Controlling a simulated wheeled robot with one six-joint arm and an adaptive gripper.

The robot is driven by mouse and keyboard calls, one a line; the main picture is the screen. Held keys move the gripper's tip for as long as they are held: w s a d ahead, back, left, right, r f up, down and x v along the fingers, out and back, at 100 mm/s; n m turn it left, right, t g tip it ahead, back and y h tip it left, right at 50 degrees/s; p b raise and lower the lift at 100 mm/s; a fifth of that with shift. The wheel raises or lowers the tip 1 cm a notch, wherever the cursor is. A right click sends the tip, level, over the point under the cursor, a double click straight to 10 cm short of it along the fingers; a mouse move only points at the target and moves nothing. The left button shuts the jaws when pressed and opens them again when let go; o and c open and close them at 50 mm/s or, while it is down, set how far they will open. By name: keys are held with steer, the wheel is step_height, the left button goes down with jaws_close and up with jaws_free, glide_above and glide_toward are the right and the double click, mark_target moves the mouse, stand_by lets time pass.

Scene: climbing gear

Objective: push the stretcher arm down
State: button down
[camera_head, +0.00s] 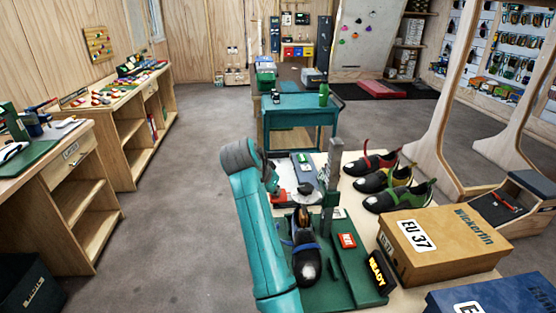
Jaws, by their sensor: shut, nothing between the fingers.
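The shoe stretcher stands on a green base (352,262) on the light worktop, with a tall grey-green upright post (334,165). A dark green block (329,199) sits partway down the post; I cannot tell clearly which part is the stretcher arm. A black shoe (306,265) with a blue strap sits on the base, toe toward me, with an orange-brown piece in its opening. My teal arm rises left of the stretcher. My gripper (304,190) is small and dark here, behind the shoe and left of the post. It looks shut and empty; contact is unclear.
Several climbing shoes (398,195) stand right of the stretcher. A box marked EU 37 (440,245), a blue box (500,297) and a READY sign (378,272) are close by. A teal cart (300,108) stands behind. Open floor lies left.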

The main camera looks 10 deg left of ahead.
step_height(320, 180, down, 2)
steer(key=shift+f, duration=0.25)
steer(key=s, duration=0.1)
steer(key=s+a+r, duration=0.1)
steer(key=shift+s+r, duration=0.1)
steer(key=shift+s, duration=0.3)
steer(key=shift+r, duration=0.1)
steer(key=v, duration=1.1)
steer(key=shift+s+r, duration=0.25)
steer(key=shift+r, duration=0.05)
steer(key=shift+a, duration=0.2)
